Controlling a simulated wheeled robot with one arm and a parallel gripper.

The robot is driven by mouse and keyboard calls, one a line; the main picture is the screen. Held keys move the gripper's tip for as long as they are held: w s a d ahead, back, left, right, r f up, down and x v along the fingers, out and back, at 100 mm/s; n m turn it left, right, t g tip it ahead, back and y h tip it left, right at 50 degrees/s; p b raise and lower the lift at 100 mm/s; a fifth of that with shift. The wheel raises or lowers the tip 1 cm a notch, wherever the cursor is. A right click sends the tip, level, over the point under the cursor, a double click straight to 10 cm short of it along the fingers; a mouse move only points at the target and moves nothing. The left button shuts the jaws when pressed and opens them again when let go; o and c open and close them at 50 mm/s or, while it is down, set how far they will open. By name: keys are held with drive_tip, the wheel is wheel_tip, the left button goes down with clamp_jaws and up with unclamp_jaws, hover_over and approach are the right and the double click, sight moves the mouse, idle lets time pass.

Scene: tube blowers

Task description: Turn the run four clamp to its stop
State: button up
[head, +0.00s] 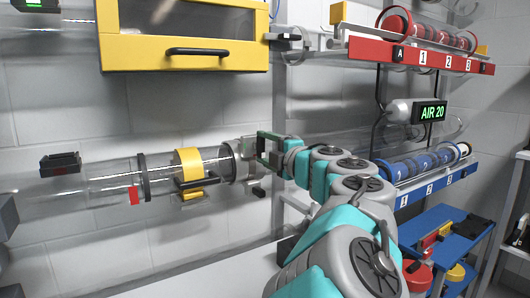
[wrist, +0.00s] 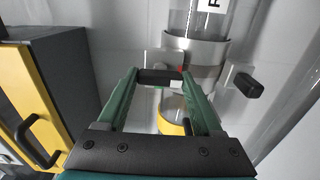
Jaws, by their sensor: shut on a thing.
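The run four clamp (head: 240,160) is a grey metal collar around the right part of the clear horizontal tube. In the wrist view the collar (wrist: 200,52) wraps the tube, with a small lug on each side. My gripper (head: 262,148) is at the collar's right side. In the wrist view my gripper (wrist: 160,80) has its green fingers on either side of a dark handle (wrist: 158,76) beside the collar and is shut on it. A small red mark shows by the right fingertip. A second black knob (wrist: 247,85) sticks out on the collar's other side.
A yellow band with a black handle (head: 190,175) sits on the tube left of the collar. A yellow cabinet (head: 185,50) hangs above. Red (head: 430,55) and blue (head: 435,185) racks stand right, with an "AIR 20" display (head: 430,112) between them.

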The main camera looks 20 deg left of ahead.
drive_tip(key=shift+f+n, duration=0.1)
drive_tip(key=shift+n, duration=0.2)
drive_tip(key=o, duration=1.4)
drive_tip(key=shift+c, duration=0.2)
